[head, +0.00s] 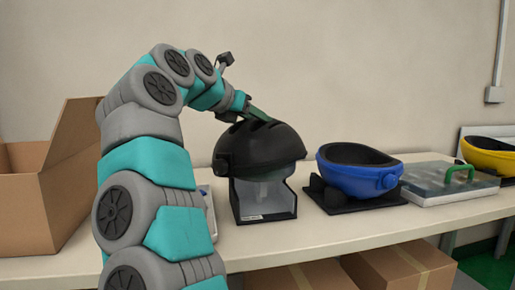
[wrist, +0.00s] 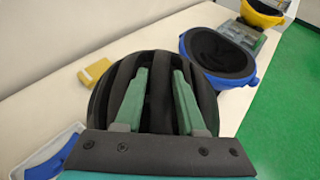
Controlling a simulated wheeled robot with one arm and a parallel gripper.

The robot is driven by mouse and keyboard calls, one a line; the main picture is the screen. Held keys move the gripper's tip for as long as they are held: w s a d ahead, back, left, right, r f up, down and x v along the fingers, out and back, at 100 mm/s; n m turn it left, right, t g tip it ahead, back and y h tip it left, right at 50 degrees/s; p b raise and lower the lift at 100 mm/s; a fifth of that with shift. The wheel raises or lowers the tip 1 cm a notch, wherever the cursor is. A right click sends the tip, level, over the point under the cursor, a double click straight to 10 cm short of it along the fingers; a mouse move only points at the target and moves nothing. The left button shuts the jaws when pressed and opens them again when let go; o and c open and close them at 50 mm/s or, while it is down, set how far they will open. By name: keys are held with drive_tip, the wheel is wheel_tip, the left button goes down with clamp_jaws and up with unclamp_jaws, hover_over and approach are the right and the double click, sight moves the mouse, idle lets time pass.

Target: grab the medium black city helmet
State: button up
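The black helmet (head: 258,151) rests on a black and clear display stand (head: 264,196) on the table. Its ribbed, vented top fills the middle of the wrist view (wrist: 208,96). My gripper (head: 262,116) is at the top of the helmet, pointing down at it. In the wrist view, its two green fingers (wrist: 170,70) stand apart, with a dark rib of the helmet between them. I cannot tell whether the fingers touch that rib or how deep they reach into the vents.
A blue helmet (head: 358,177) sits close on the right. Beyond it are a clear case with a green handle (head: 445,183) and a yellow helmet (head: 490,157). An open cardboard box (head: 45,195) stands at left. A yellow block (wrist: 95,73) lies behind the black helmet.

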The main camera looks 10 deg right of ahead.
drive_tip(key=shift+x, duration=0.95)
drive_tip(key=shift+r, duration=0.15)
clamp_jaws()
idle(0.5)
